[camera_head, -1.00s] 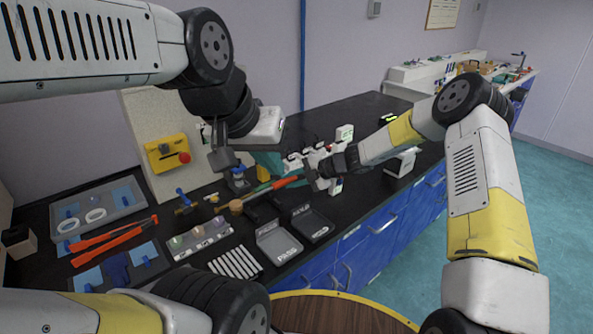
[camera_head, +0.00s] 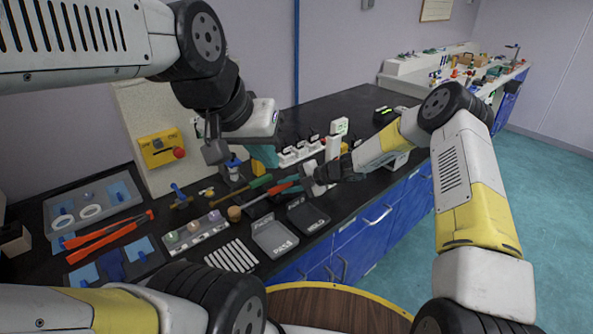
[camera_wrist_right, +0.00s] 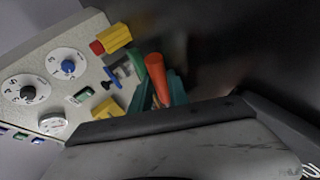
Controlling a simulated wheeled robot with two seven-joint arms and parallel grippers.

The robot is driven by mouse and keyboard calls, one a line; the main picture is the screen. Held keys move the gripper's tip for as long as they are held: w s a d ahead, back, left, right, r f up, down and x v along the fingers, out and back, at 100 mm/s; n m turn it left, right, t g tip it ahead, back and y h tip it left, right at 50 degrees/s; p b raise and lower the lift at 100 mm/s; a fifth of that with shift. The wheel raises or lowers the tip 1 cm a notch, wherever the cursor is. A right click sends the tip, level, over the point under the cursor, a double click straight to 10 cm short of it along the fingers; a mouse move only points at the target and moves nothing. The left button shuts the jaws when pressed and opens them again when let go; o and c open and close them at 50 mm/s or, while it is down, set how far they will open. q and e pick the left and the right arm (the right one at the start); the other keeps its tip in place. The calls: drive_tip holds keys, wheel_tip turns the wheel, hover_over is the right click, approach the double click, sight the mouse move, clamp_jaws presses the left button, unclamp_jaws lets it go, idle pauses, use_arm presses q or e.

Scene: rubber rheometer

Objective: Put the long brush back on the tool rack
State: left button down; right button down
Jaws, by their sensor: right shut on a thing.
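My right gripper (camera_head: 308,180) is low over the dark bench and shut on a long red-orange tool, apparently the long brush (camera_head: 282,188), which points left. Its bristles cannot be made out. In the right wrist view, a red-orange handle (camera_wrist_right: 157,78) sticks out past the dark gripper edge, with teal parts around it. A green-handled tool (camera_head: 260,182) lies close beside it in the head view. My left gripper (camera_head: 215,150) hangs pointing down near the yellow machine; its finger opening is unclear. I cannot clearly identify the tool rack; a teal part (camera_head: 265,155) shows behind the left gripper.
Two trays (camera_head: 276,238) (camera_head: 309,219) sit at the bench's front edge. Left are white strips (camera_head: 232,255), a sample holder (camera_head: 194,234), orange-handled tools (camera_head: 108,238) and a grey tray (camera_head: 92,208). A white device row (camera_head: 300,150) stands behind the right gripper.

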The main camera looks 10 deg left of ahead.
drive_tip(key=shift+f, duration=0.2)
drive_tip(key=c, duration=1.2)
unclamp_jaws()
drive_tip(key=shift+o, duration=0.4)
drive_tip(key=shift+f, duration=0.1)
